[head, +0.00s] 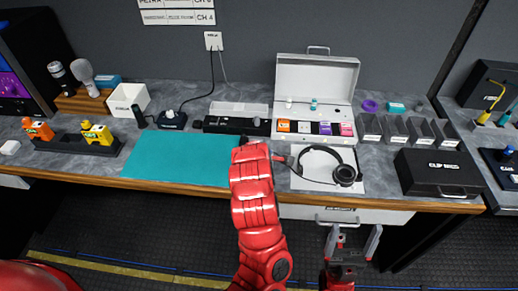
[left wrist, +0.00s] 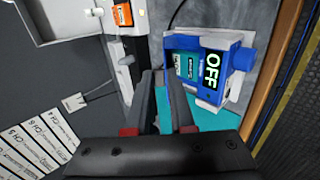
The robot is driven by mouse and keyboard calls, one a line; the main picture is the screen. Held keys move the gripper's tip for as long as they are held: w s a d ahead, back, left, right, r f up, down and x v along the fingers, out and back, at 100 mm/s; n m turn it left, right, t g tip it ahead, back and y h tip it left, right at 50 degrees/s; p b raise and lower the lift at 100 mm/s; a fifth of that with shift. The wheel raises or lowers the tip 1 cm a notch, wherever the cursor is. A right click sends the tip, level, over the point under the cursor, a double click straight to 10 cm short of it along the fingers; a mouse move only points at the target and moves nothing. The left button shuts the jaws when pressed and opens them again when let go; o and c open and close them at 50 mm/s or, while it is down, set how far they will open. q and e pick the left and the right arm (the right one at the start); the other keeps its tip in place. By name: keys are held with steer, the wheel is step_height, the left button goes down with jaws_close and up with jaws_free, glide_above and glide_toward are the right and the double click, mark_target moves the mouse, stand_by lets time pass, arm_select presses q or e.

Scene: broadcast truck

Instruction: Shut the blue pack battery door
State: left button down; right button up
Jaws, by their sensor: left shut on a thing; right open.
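The blue pack (left wrist: 183,42) shows in the left wrist view with a black "OFF" panel (left wrist: 212,69) and teal labelled parts in its face. In the head view my left arm hides it. My left gripper (left wrist: 164,78) is shut at the pack's left edge, on a thin part there that appears to be its battery door; the fingers mostly hide this part, so the door's angle cannot be told. My right gripper (head: 350,243) is open and empty in front of the bench's drawer, well away from the pack.
A teal mat (head: 175,157) lies on the bench. An orange pack (head: 38,129) and a yellow pack (head: 97,134) stand in a dark rack at left. An open white case (head: 316,75), headphones (head: 344,174) and a black case (head: 438,172) lie to the right.

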arm_select(q)
steer(key=c, duration=0.8)
jaws_free()
steer(key=shift+r, duration=0.1)
steer(key=b+v, duration=0.8)
steer(key=v, duration=0.9)
steer(key=shift+s+b, duration=0.25)
steer(key=shift+b, duration=0.1)
